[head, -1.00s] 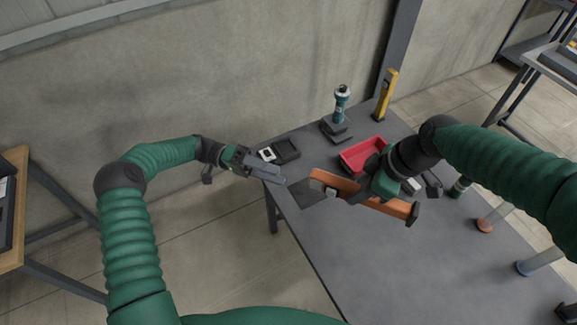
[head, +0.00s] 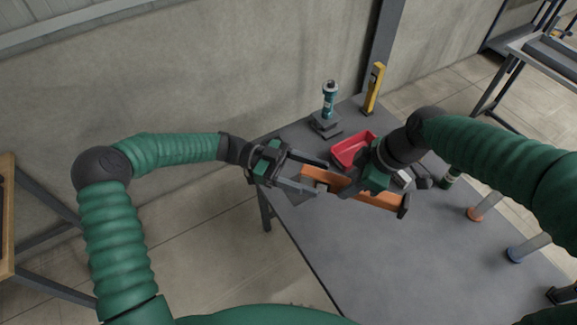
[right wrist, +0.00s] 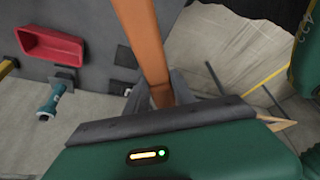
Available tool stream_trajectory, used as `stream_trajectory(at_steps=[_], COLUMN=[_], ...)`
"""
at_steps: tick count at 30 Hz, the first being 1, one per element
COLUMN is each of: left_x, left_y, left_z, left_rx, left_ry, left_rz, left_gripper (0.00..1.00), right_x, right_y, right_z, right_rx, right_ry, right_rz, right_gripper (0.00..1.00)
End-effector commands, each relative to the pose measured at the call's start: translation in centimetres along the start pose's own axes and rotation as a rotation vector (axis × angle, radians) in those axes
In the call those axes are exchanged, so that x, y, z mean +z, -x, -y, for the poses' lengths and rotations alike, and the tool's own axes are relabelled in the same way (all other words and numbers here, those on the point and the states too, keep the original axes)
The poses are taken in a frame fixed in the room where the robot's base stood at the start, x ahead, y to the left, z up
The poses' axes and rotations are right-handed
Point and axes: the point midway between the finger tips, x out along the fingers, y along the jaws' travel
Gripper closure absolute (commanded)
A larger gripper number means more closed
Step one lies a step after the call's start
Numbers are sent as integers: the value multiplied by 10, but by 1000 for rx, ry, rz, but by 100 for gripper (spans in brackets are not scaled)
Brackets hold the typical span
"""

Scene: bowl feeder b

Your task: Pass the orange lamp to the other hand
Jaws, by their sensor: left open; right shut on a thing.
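The orange lamp (head: 378,199) is a long orange bar with a dark end cap, held above the table in the head view. My right gripper (head: 347,187) is shut on it near its middle. The lamp also runs up from the jaws in the right wrist view (right wrist: 143,40). My left gripper (head: 321,178) is open at the lamp's left end. Its two fingers lie on either side of that end, and I cannot tell whether they touch it. Part of the lamp is hidden behind my right gripper.
The grey table (head: 420,255) lies below, its front clear. A red tray (head: 352,151) stands behind the lamp. A teal tool on a dark stand (head: 329,102) and a yellow upright thing (head: 374,88) stand at the back. Posts with orange and blue bases are on the right.

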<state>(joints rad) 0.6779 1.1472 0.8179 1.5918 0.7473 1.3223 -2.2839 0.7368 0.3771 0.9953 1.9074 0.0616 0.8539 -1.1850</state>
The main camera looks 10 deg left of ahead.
Motion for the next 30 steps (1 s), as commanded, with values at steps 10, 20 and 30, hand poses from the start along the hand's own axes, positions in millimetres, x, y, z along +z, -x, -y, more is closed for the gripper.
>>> stream_trajectory(at_steps=[10,20,30], left_x=[0,0,0], left_y=[-34,-34,-34], left_z=[0,0,0], left_rx=[-1,-1,2], left_ry=[1,1,1], left_rz=[0,0,0], left_gripper=[37,56,100], right_x=[0,0,0], right_y=[0,0,0], right_z=[0,0,-1], right_rx=[1,1,3], right_ry=[0,0,-1], right_rz=[0,0,0], right_gripper=[100,100,100])
